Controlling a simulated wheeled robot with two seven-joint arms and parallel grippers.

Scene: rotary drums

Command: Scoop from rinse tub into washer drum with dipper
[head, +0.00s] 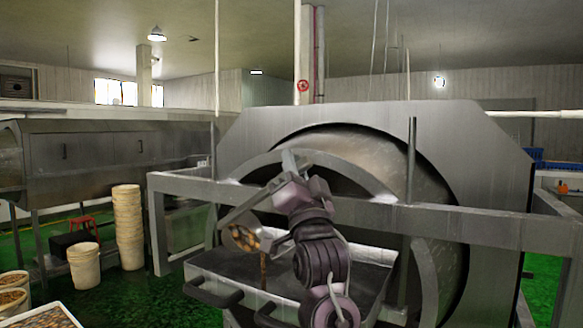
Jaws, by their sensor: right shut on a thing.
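The washer drum (445,190) is a large round metal drum with a dark opening, set in a grey frame straight ahead. My right gripper (285,187) is raised in front of the opening, shut on the dipper. The dipper (240,236) hangs to the lower left of the gripper, with brown pieces in its bowl. The bowl is above the left part of a metal trough (210,261) in front of the drum. A white-rimmed tub (72,315) of brown pieces is cut off at the lower left; I cannot tell if it is the rinse tub. My left gripper is out of view.
A grey rail (460,222) crosses in front of the drum. A tall stack of cream buckets (128,225), a single bucket (84,265) and a red stool (82,225) stand at left. Green floor is free between the buckets and the frame.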

